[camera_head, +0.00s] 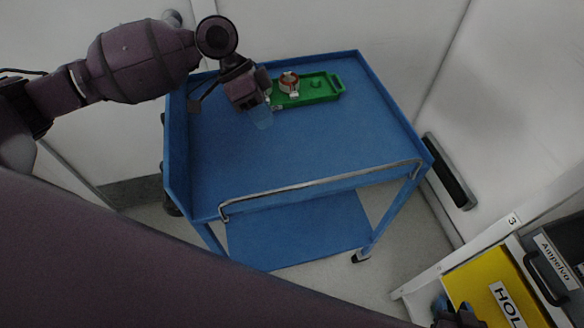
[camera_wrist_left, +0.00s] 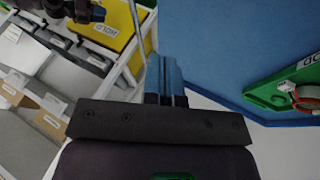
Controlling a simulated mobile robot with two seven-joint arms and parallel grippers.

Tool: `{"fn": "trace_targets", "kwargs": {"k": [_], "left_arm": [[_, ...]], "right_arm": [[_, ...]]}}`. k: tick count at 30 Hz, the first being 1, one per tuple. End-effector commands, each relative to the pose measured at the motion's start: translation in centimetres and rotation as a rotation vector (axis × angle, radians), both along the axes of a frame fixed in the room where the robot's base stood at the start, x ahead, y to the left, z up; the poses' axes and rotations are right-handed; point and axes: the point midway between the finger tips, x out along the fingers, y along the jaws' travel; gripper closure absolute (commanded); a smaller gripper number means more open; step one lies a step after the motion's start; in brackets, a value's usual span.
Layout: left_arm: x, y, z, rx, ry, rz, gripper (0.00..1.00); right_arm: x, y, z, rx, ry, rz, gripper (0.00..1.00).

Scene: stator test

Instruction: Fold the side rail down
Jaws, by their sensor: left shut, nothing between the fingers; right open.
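The side rail (camera_head: 320,184) is a thin grey metal bar with bent ends. It runs along the near edge of the blue cart (camera_head: 300,142). I cannot tell for sure whether it stands up or hangs folded. Part of it shows as a thin grey line in the left wrist view (camera_wrist_left: 138,30). My left gripper (camera_head: 262,118) is over the far left of the cart top, apart from the rail. Its blue fingers (camera_wrist_left: 165,82) are shut and empty. My right gripper (camera_head: 442,306) is at the bottom right, away from the cart, open and mostly cut off.
A green tray (camera_head: 318,88) with a copper-ringed part (camera_head: 289,82) sits at the cart's far edge, close to my left gripper. A yellow bin (camera_head: 490,292) and a dark bin (camera_head: 556,262) stand at the lower right. Most of the cart top is bare.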

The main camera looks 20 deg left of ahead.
Motion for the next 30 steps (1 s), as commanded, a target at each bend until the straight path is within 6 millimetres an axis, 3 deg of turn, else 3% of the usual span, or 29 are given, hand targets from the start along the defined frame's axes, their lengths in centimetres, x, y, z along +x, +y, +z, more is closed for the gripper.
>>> {"fn": "trace_targets", "kwargs": {"k": [10, 26, 30], "left_arm": [[-0.2, -0.6, -0.9, -0.002, 0.001, 0.001, 1.0], [-1.6, -5.4, -8.3, -0.003, 0.0, 0.002, 1.0], [-3.1, -6.4, -8.6, -0.001, -0.002, 0.0, 1.0]], "right_arm": [[0.2, 0.0, -0.1, 0.0, -0.001, 0.001, 0.57], [0.9, 0.2, 0.0, 0.0, -0.018, 0.006, 0.57], [0.7, 0.1, 0.3, 0.001, -0.015, 0.005, 0.57]]}}
